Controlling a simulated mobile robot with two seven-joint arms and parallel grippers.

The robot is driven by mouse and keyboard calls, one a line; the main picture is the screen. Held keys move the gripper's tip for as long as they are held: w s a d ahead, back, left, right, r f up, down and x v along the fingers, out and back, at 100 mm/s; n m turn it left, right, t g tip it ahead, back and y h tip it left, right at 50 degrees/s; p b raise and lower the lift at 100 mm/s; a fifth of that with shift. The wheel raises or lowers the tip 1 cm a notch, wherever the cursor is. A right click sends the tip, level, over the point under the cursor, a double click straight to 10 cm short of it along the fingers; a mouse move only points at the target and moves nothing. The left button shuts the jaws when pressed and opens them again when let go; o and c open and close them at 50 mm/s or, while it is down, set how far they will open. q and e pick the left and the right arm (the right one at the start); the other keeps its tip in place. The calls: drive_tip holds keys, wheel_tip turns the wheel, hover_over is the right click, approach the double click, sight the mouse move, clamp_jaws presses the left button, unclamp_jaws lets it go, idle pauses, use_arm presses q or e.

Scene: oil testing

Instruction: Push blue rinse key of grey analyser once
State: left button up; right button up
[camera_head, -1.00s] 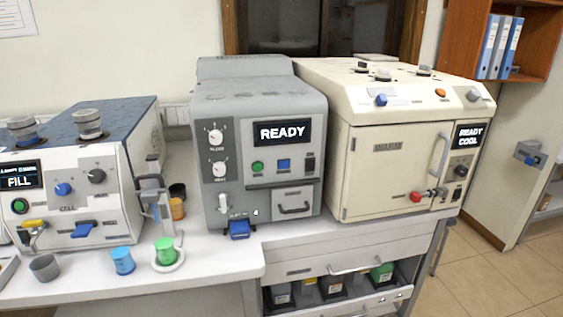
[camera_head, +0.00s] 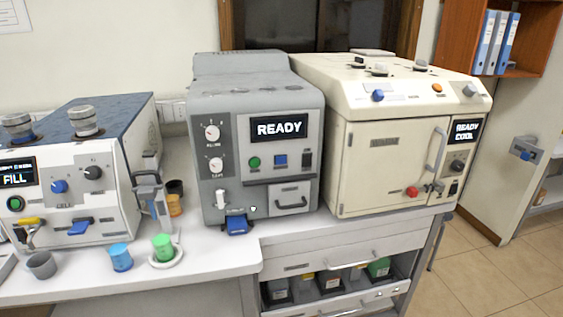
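The grey analyser (camera_head: 228,105) stands on the white bench in the middle of the head view. Its display (camera_head: 279,128) reads READY. I cannot read a label on the blue key. Neither of my grippers shows in the view.
A blue and white machine (camera_head: 95,165) showing FILL stands at left. A cream oven-like unit (camera_head: 385,160) showing READY COOL stands at right. A grey cup (camera_head: 41,265), a blue cup (camera_head: 121,258) and a green cup (camera_head: 163,247) stand on the front of the bench (camera_head: 205,262).

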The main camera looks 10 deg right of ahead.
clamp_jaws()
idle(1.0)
